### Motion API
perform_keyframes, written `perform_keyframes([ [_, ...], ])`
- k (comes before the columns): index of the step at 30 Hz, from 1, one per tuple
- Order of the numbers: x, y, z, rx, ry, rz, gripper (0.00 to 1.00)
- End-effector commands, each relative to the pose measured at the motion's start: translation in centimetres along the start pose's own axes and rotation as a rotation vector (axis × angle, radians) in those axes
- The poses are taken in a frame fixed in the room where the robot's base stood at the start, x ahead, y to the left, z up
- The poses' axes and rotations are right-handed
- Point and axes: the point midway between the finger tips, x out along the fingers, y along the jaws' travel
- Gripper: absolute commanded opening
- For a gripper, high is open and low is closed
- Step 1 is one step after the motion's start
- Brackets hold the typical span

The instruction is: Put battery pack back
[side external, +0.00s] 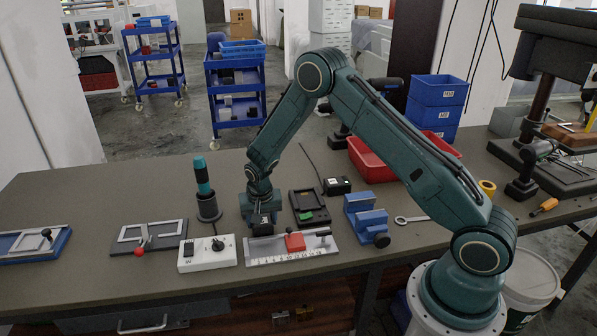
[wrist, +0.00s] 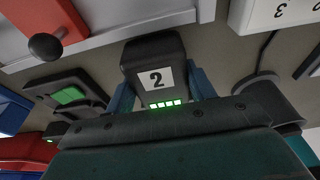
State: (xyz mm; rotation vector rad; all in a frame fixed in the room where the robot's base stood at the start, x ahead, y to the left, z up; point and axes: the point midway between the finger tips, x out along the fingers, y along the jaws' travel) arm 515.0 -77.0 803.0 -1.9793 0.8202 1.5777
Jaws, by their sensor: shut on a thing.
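The battery pack (wrist: 155,75) is a dark block with a white label marked 2 and a row of lit green lights. My gripper (wrist: 162,92) is shut on it, with a blue finger on each side. In the side view my gripper (side external: 262,210) points down at the bench, and the dark pack (side external: 262,229) shows partly below it. I cannot tell whether the pack touches the bench. A black cradle (side external: 310,208) lies just right of the gripper. In the wrist view a black cradle-like unit with a green patch (wrist: 70,96) lies to the left.
A ruler fixture (side external: 290,258) with a red block (side external: 295,242) lies in front. A white switch box (side external: 207,253) and a teal-handled tool in a holder (side external: 204,185) stand left. A small black unit (side external: 337,186), blue vise (side external: 366,217) and red bin (side external: 372,162) are right or behind.

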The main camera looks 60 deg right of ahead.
Motion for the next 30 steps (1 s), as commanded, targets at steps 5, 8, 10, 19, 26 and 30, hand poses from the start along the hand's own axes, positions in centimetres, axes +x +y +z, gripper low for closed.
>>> perform_keyframes([
  [5, 0.21, -0.04, -0.01, 0.0, 0.002, -0.001, 0.15],
  [8, 0.35, -0.04, 0.02, 0.0, 0.002, -0.001, 0.15],
  [10, 0.45, -0.04, 0.04, 0.0, 0.002, -0.001, 0.15],
  [19, 0.55, -0.03, 0.08, 0.0, 0.001, -0.001, 0.8],
  [26, 0.59, 0.02, 0.17, 0.0, -0.001, 0.0, 0.8],
  [30, 0.24, -0.01, 0.13, 0.0, 0.0, 0.0, 0.8],
])
